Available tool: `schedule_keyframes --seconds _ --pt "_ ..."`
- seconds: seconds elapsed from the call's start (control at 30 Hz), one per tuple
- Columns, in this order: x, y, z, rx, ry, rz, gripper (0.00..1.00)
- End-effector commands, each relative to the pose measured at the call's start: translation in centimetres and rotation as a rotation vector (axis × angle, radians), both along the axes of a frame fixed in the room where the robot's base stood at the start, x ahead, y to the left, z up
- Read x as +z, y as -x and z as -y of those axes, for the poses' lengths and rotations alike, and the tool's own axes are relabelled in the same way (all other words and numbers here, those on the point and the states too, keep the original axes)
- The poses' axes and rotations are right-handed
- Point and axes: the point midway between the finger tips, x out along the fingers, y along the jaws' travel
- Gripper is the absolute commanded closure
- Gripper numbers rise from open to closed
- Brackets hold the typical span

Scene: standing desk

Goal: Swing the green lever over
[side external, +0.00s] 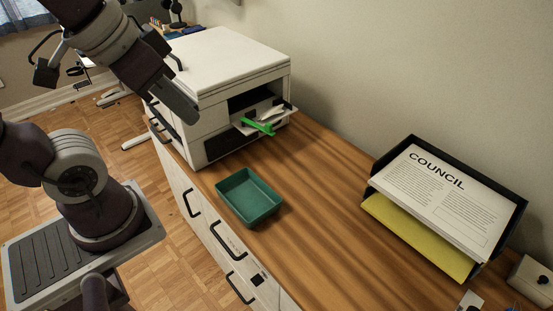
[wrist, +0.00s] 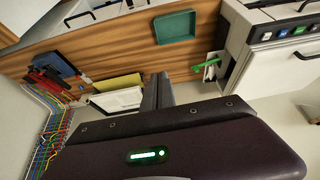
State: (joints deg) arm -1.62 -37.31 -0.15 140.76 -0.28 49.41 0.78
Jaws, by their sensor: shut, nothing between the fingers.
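The green lever (side external: 258,126) sticks out from the front opening of the white printer (side external: 225,60), beside a small pale flap. It also shows in the wrist view as a green bar (wrist: 205,57), right of my fingers. My gripper (side external: 185,108) is shut and empty, in the air in front of the printer's left part in the side view. Its dark fingers (wrist: 158,82) lie together in the wrist view. A clear gap separates them from the lever in both views. The lever's pivot is hard to make out.
A green open tray (side external: 277,211) sits on the wooden desk top (side external: 320,190) in front of the printer. A black paper holder (side external: 411,142) with a COUNCIL sheet and yellow folder stands at right. Bare desk lies between them.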

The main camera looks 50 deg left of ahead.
Motion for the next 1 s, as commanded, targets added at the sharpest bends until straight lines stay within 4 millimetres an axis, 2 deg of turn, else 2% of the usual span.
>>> schedule_keyframes --seconds 0.03,0.1,0.17,0.23,0.27,0.37,0.4,0.47,0.5,0.6,0.63,0.7,0.8,1.0 --pt "-0.2 1.2 0.2 -0.010 0.001 0.013 1.00" --pt "-0.3 2.0 0.3 -0.014 0.003 0.013 0.88" --pt "0.0 1.4 0.2 -0.009 0.004 -0.003 0.76" --pt "0.7 -1.1 -0.3 0.009 0.004 -0.047 0.63" --pt "1.0 -2.8 -0.6 0.021 0.005 -0.073 0.62" --pt "0.8 -9.4 -2.6 0.061 0.010 -0.169 0.62" --pt "0.1 -12.1 -3.7 0.077 0.013 -0.206 0.62" --pt "-1.7 -16.0 -5.4 0.101 0.018 -0.262 0.62" --pt "-3.4 -18.4 -6.7 0.117 0.024 -0.298 0.62" --pt "-8.1 -23.0 -9.8 0.147 0.035 -0.378 0.62" --pt "-9.5 -24.0 -10.6 0.154 0.039 -0.397 0.62" --pt "-12.4 -25.6 -12.1 0.166 0.046 -0.434 0.62" --pt "-14.9 -26.7 -13.3 0.175 0.051 -0.463 0.62" --pt "-18.1 -26.9 -13.7 0.178 0.054 -0.477 0.62"
